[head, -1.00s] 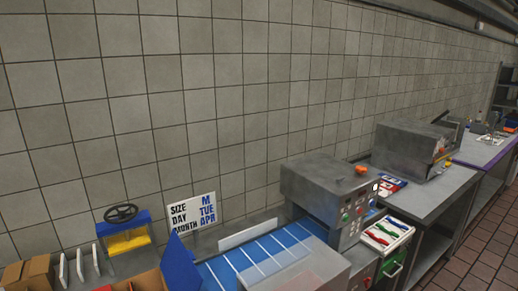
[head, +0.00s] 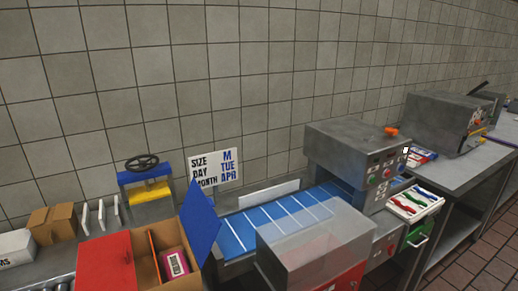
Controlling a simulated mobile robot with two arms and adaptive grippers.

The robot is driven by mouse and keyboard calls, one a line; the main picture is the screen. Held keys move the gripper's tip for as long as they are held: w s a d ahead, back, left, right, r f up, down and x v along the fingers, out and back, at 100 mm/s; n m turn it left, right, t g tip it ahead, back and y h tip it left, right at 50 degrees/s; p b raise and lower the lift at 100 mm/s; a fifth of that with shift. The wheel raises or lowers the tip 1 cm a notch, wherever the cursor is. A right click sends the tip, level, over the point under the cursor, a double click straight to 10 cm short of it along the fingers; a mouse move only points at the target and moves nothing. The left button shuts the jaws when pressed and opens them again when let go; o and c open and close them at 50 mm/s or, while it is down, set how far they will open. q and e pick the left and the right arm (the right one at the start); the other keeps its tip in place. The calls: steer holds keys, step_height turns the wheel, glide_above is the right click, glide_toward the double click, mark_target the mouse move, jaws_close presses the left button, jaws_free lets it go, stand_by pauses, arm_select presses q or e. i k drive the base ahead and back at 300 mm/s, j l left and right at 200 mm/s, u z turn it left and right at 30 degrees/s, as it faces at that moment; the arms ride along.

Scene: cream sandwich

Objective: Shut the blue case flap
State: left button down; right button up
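An open brown cardboard case (head: 160,262) stands at the lower left of the head view. Its blue flap (head: 201,222) stands up, tilted, on the case's right side beside the conveyor. A red flap (head: 106,262) lies folded outward on the left side. A pink package with a white label (head: 177,263) is inside the case. The lower front of the case is cut off by the frame edge. Neither of my grippers is in view.
A blue and yellow tape device (head: 145,185) and a smaller carton (head: 52,223) stand behind. A sign (head: 216,168) stands at the wall.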

mark_target(202, 225)
steer(key=l+u, duration=1)
steer(key=u, duration=0.15)
